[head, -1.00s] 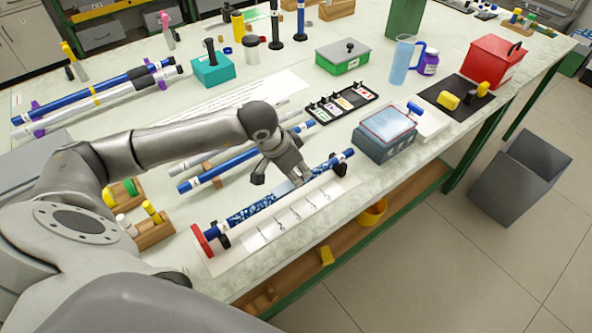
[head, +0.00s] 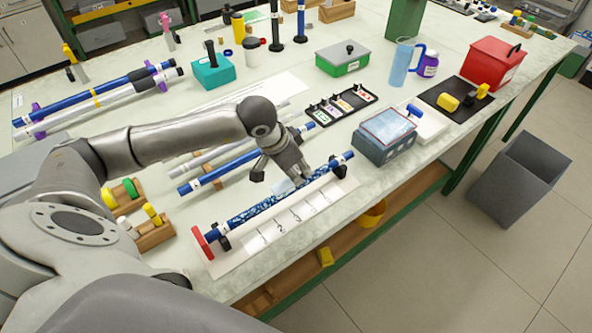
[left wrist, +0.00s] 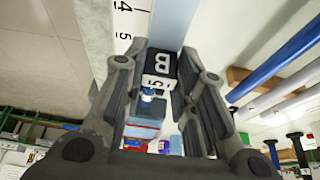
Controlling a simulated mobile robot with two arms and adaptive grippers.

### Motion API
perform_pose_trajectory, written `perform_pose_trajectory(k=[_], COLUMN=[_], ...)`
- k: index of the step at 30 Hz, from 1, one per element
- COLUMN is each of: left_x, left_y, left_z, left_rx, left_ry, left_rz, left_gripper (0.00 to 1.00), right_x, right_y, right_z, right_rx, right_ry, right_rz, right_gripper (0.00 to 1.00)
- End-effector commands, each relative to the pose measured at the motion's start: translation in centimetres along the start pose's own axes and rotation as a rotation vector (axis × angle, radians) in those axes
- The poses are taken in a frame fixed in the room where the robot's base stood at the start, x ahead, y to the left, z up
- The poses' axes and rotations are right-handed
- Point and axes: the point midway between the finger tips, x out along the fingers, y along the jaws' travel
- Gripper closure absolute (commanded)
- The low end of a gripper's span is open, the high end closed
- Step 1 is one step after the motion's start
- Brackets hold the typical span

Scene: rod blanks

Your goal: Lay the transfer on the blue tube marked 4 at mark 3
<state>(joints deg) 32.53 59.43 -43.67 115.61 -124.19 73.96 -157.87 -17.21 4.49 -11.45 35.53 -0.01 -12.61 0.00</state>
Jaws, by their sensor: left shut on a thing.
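A blue tube (head: 255,209) with a blue-and-white pattern along it rests in a jig on the front bench strip. Its number is too small to read in the head view. A white scale strip (head: 296,214) with marks runs along its near side; the wrist view shows 4 and 5 on that strip (left wrist: 123,20). I cannot tell whether the sheet touches the tube. My right gripper is not in view.
Blue and white tubes (head: 215,174) lie behind. A blue-grey box (head: 386,140) stands to the right, with a black label tray (head: 341,106) behind. A grey bin (head: 520,175) stands on the floor.

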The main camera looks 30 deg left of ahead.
Motion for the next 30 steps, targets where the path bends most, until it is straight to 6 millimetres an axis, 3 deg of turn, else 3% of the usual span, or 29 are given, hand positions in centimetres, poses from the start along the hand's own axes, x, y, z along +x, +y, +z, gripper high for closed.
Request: perform_pose_trajectory(k=[18, 30], left_x=[-4.2, -4.9], left_y=[0.0, 0.0], left_z=[-1.8, -2.0], left_rx=[0.001, 0.001], left_ry=[0.001, 0.001], left_rz=[0.0, 0.0], left_gripper=[0.89, 0.89], right_x=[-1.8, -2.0], right_y=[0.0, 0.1], right_z=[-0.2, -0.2], right_rx=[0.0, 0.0], right_ry=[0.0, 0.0], right_rz=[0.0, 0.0], right_gripper=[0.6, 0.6])
